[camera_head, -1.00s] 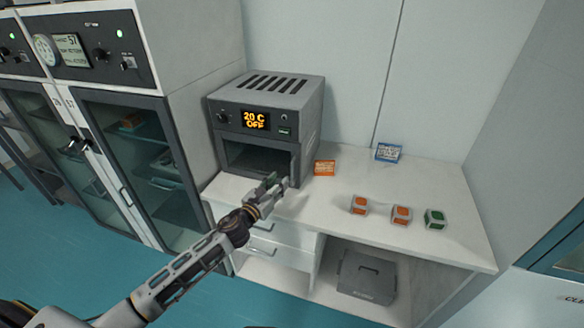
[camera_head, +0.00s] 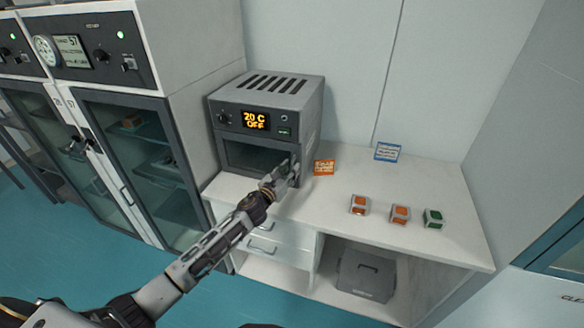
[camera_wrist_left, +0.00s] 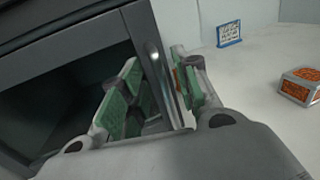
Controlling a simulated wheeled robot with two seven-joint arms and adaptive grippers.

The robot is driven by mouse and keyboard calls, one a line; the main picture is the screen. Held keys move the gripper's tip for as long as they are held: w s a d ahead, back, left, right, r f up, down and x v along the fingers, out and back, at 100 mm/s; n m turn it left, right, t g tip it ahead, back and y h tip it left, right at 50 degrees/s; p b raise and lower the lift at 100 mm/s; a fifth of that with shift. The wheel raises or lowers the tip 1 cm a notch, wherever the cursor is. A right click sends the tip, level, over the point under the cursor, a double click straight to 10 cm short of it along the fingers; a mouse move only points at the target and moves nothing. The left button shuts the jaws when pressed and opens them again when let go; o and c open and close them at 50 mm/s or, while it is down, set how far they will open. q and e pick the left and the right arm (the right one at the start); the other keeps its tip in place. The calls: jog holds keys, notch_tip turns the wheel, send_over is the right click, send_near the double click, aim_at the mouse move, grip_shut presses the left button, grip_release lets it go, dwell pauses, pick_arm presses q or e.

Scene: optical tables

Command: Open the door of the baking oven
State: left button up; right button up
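The baking oven (camera_head: 265,125) is a grey box with a slotted top, standing on the left part of the white counter. Its display reads "20 C OFF". Its dark-windowed door (camera_head: 252,157) looks shut. In the left wrist view, a silver upright handle (camera_wrist_left: 163,78) runs along the door's right edge. My left gripper (camera_head: 288,172) is in front of the door's right side. In the left wrist view its green-padded fingers (camera_wrist_left: 157,70) are apart, one on each side of the handle, with a gap visible on the left. My right gripper is out of view.
Several small boxes (camera_head: 400,214) stand on the counter's right. Glass-door cabinets (camera_head: 135,160) stand left. The counter's middle is clear.

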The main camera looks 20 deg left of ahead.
pick_arm(q)
jog(key=shift+x, duration=1)
jog(key=shift+s, duration=0.1)
grip_shut()
